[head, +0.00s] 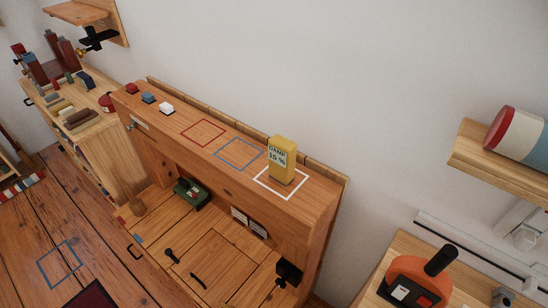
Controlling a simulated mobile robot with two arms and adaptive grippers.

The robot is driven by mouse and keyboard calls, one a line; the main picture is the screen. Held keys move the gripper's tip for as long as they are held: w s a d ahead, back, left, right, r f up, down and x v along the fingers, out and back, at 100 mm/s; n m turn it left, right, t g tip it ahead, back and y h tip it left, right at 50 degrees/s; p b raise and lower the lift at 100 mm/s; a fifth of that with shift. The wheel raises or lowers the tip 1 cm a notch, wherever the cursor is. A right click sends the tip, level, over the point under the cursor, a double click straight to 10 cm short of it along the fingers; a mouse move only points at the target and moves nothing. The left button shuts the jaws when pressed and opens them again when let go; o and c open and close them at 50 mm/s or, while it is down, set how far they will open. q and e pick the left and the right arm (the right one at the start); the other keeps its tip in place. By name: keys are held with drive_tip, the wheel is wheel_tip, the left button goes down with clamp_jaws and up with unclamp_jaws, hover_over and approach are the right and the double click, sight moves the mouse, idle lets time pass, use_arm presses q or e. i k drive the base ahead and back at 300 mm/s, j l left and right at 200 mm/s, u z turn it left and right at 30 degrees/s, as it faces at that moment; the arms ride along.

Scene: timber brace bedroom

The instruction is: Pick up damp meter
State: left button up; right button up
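The damp meter (282,160) is a yellow upright block with a pale label reading "DAMP 15 %". It stands on the top ledge of the wooden cabinet (222,172), at the right end, within a white square outline (264,187). Nothing is touching it from above or the sides. Neither of my grippers shows in the head view.
Red and blue outlines (239,153) and small red, blue and white blocks (166,108) lie along the ledge. A wall shelf (482,160) holds a striped cylinder (518,133). An orange device (414,282) stands lower right. The air around the meter is clear.

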sight(282, 151)
drive_tip(key=k+j, duration=0.1)
drive_tip(key=j, duration=0.45)
drive_tip(key=i+j, duration=0.15)
drive_tip(key=j, duration=0.2)
drive_tip(key=i+j, duration=0.15)
drive_tip(key=j, duration=0.25)
